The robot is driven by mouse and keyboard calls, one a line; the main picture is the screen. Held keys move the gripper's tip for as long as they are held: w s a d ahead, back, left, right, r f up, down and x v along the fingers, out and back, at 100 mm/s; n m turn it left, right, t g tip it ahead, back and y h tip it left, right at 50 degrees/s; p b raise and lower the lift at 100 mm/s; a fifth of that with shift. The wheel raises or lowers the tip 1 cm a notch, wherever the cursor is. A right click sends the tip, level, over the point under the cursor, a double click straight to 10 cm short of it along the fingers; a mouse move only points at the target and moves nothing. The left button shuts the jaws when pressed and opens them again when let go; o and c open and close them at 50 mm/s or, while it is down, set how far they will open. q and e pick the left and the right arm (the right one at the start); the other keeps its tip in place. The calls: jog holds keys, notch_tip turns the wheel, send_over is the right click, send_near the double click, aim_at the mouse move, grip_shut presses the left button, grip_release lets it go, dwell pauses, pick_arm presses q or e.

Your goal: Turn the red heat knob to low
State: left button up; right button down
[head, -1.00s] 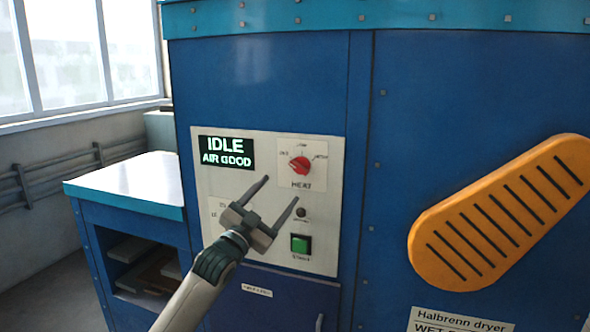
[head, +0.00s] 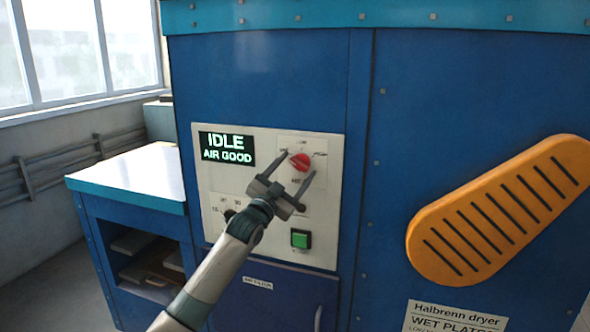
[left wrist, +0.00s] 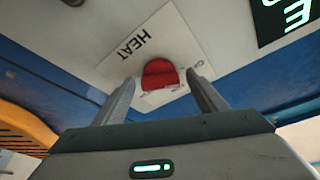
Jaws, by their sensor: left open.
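The red heat knob (head: 300,162) sits on a white label plate on the dryer's control panel (head: 215,180). My left gripper (head: 298,166) is open in front of the panel, its fingertips to either side of the knob in the head view. In the left wrist view the red knob (left wrist: 159,74) shows between the two open fingers (left wrist: 160,85), with the HEAT label beside it. Whether the fingers touch the knob, I cannot tell. The printing around the knob is partly hidden by the fingers. My right gripper is not in view.
A display (head: 227,148) reads IDLE, AIR GOOD. A green button (head: 301,239) is below the heat knob, and a black dial (head: 229,214) is at the panel's lower left. An orange slotted guard (head: 500,210) is on the right. A side bench (head: 130,175) stands left.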

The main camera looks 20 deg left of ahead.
pick_arm(q)
jog(key=c, duration=1.1)
jog(key=shift+o, duration=0.2)
jog(key=shift+m, duration=0.4)
jog(key=m, duration=0.1)
jog(key=m+g+h+p, duration=0.1)
jog(key=m, duration=0.1)
jog(key=shift+a+r, duration=0.2)
jog(key=m+g+p, duration=0.1)
jog(key=m+p, duration=0.1)
jog(key=p, duration=0.1)
jog(key=m+g+h+p, duration=0.1)
jog(key=m+p, duration=0.2)
jog(key=m+g+p, duration=0.1)
jog(key=m+p, duration=0.2)
jog(key=shift+r+p, duration=0.35)
jog(key=shift+r, duration=0.05)
jog(key=shift+f+m+g+p, duration=0.25)
jog(key=shift+m+g+p, duration=0.15)
jog(key=shift+m+p, duration=0.55)
